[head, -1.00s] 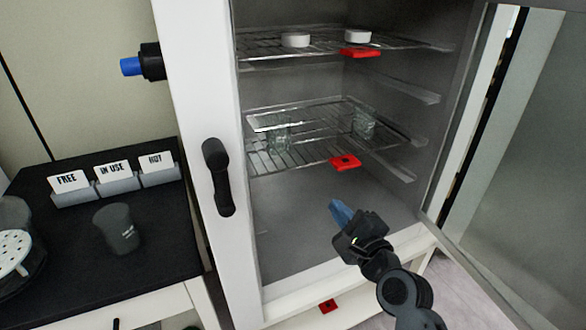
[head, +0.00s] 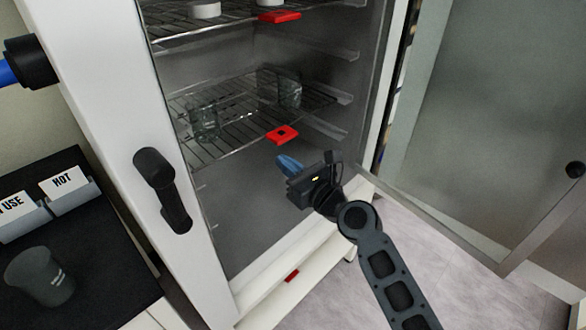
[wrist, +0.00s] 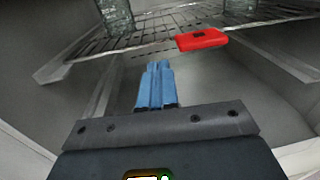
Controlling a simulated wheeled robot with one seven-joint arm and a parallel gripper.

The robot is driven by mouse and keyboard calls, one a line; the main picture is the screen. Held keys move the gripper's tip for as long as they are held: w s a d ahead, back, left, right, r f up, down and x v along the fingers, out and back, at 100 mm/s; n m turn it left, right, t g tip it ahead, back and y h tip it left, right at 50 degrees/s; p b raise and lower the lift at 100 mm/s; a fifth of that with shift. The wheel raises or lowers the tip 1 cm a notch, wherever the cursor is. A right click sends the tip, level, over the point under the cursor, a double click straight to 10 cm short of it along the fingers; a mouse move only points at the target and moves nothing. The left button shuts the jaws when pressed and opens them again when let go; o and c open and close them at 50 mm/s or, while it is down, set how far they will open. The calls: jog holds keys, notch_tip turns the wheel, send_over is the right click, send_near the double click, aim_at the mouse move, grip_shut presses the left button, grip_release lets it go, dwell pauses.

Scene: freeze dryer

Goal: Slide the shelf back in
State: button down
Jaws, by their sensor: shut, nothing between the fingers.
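The lower wire shelf (head: 235,132) is inside the open cabinet, with a red tab (head: 282,134) on its front edge. Two glass beakers stand on it, one at the left (head: 204,122) and one at the right (head: 289,88). My gripper (head: 287,163) is shut and empty, its blue fingers just below and in front of the red tab. In the wrist view, the closed fingers (wrist: 156,84) point into the cabinet, with the red tab (wrist: 202,39) ahead and to the right. They look apart from the tab.
An upper wire shelf (head: 229,23) has a white dish (head: 204,9) and another red tab (head: 279,16). The glass door (head: 480,110) stands open on the right. A black handle (head: 163,190) is on the left frame. A dark counter (head: 95,235) holds a dark cup (head: 40,277).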

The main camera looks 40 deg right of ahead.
aim_at(257, 140)
jog(key=w, duration=0.8)
jog(key=shift+w+d, duration=0.2)
jog(key=shift+d, duration=0.1)
jog(key=shift+w, duration=0.1)
